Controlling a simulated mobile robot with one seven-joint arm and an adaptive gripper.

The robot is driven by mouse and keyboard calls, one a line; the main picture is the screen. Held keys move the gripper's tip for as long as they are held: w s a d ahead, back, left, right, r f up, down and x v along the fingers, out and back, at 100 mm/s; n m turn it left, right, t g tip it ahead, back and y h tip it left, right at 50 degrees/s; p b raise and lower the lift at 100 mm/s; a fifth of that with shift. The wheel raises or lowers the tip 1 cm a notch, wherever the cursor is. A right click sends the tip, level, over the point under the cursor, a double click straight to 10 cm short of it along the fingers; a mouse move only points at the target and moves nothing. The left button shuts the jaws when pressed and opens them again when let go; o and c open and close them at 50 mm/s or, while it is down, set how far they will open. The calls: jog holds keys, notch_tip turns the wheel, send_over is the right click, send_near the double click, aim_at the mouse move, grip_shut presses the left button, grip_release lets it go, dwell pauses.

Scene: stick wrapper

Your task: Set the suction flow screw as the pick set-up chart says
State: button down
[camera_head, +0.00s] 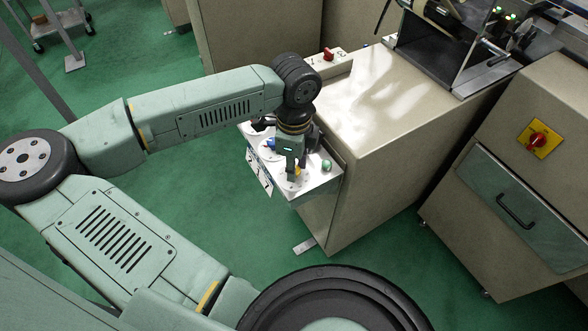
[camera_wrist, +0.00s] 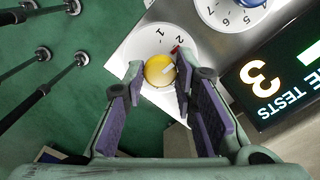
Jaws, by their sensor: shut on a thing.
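My gripper (camera_head: 294,166) reaches down over the metal panel (camera_head: 312,182) on the near side of the beige cabinet. In the wrist view my gripper (camera_wrist: 160,75) has its two fingers around the round yellow knob (camera_wrist: 158,70), shut on it. The knob has a pale mark on its top. It sits on a white dial (camera_wrist: 150,42) with the digits 1 and 2 showing and a small red mark near the 2. The fingers hide part of the dial. I cannot read a name for this knob.
A second dial with a blue knob (camera_wrist: 248,4) lies beside it, digits 5 to 7 showing. A black display (camera_wrist: 275,75) shows an orange 3 and "TESTS", inverted. A green knob (camera_head: 326,166) is on the panel. White cards (camera_head: 259,176) hang at its left edge, too small to read.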

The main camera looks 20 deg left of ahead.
jog(key=m+b, duration=0.1)
jog(key=b, duration=0.1)
jog(key=m+b, duration=0.2)
jog(key=b, duration=0.1)
jog(key=shift+f+m, duration=0.3)
jog(key=shift+f, duration=0.05)
jog(key=m+b, duration=0.4)
jog(key=b, duration=0.1)
jog(key=shift+r+m, duration=0.1)
jog(key=shift+m, duration=0.2)
jog(key=m+b, duration=0.3)
jog(key=m, duration=0.1)
jog(key=shift+r, duration=0.1)
jog(key=m+b, duration=0.2)
jog(key=m, duration=0.3)
jog(key=shift+b, duration=0.3)
jog(key=m+b, duration=0.1)
jog(key=m, duration=0.3)
jog(key=shift+r+m, duration=0.1)
jog(key=shift+m, duration=0.2)
jog(key=m+b, duration=0.1)
jog(key=m, duration=0.3)
jog(key=shift+b, duration=0.3)
jog(key=m+b, duration=0.1)
jog(key=m, duration=0.4)
jog(key=shift+m, duration=0.4)
jog(key=m+b, duration=0.1)
jog(key=m, duration=0.3)
jog(key=shift+r+m, duration=0.1)
jog(key=shift+m, duration=0.2)
